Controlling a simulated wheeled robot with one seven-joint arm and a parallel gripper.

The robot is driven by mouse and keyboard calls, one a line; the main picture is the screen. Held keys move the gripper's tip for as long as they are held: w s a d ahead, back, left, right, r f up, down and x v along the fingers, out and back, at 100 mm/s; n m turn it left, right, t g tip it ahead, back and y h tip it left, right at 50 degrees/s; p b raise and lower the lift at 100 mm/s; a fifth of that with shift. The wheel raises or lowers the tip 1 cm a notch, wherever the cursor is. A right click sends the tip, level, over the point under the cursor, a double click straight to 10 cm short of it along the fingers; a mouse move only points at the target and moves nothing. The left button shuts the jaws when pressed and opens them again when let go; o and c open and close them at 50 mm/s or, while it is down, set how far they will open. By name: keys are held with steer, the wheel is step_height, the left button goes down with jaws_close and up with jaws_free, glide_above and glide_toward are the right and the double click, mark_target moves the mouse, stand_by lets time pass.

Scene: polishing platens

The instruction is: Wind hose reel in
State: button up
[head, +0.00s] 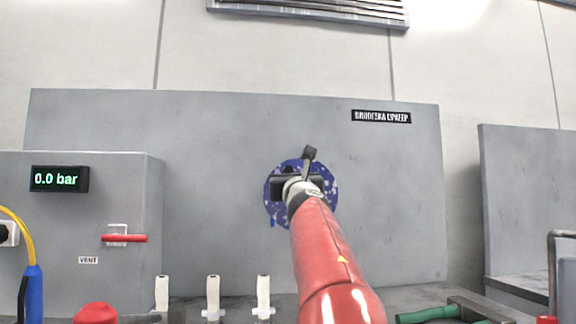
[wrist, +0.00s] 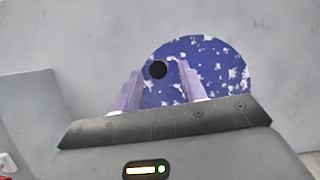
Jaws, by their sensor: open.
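The hose reel (head: 272,207) is a blue disc with white flecks on the grey upright panel. It also shows in the wrist view (wrist: 215,65). A round black knob (wrist: 158,70), seen end-on, stands out against the disc. My gripper (wrist: 159,78) is open, with one pale finger on each side of the knob in the picture. I cannot tell whether either finger touches it. In the head view my gripper (head: 297,186) is in front of the reel and hides its middle. A small blue piece hangs at the reel's lower left edge.
At left, a grey box has a 0.0 bar display (head: 59,179), a red lever (head: 125,238) and a VENT label. Several white-topped handles (head: 213,292) stand below the panel. A green-handled tool (head: 428,314) lies at lower right.

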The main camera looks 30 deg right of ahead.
steer(key=shift+p+x, duration=0.4)
steer(key=shift+x, duration=0.7)
jaws_close()
